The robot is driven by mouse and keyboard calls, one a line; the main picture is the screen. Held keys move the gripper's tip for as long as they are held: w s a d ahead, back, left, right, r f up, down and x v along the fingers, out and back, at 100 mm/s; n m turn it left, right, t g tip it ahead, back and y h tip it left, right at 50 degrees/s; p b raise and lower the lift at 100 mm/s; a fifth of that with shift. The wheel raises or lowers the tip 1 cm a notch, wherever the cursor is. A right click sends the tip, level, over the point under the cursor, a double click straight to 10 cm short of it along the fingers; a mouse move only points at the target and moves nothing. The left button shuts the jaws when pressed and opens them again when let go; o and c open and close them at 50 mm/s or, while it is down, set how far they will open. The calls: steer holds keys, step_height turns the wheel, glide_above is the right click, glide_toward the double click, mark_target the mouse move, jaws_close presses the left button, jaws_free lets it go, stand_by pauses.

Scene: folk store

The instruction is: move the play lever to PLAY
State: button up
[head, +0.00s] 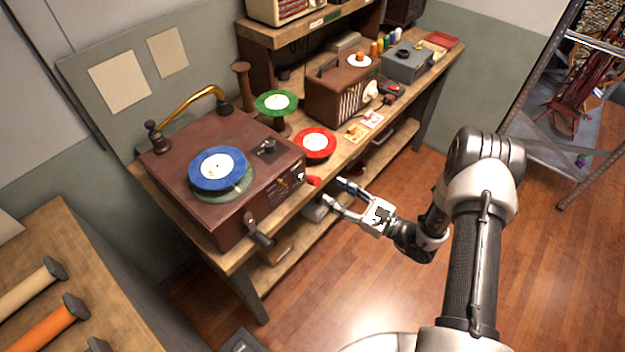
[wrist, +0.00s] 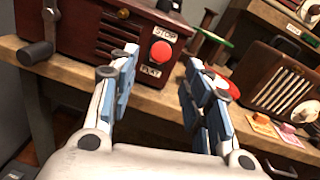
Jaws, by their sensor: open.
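The brown record player (head: 225,180) stands on the wooden workbench with a blue record (head: 217,168) on its top. Its play lever has a red ball knob (head: 313,181) sticking out from the front near the right corner. In the wrist view the red knob (wrist: 161,53) sits between a STOP label (wrist: 165,33) above and a PLAY label (wrist: 151,71) below. I cannot tell its exact setting. My gripper (head: 333,190) is open and empty, just in front of the knob and apart from it. In the wrist view the knob shows between the two fingers, nearer the left one.
A crank handle (head: 260,238) juts from the player's front, left of the knob. A radio (head: 340,92) stands further back. The floor before the bench is clear.

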mark_target(319, 183)
steer(key=x, duration=0.9)
steer(key=shift+w+a+b, duration=0.1)
steer(key=shift+b, duration=0.3)
steer(key=shift+c, duration=0.4)
jaws_close()
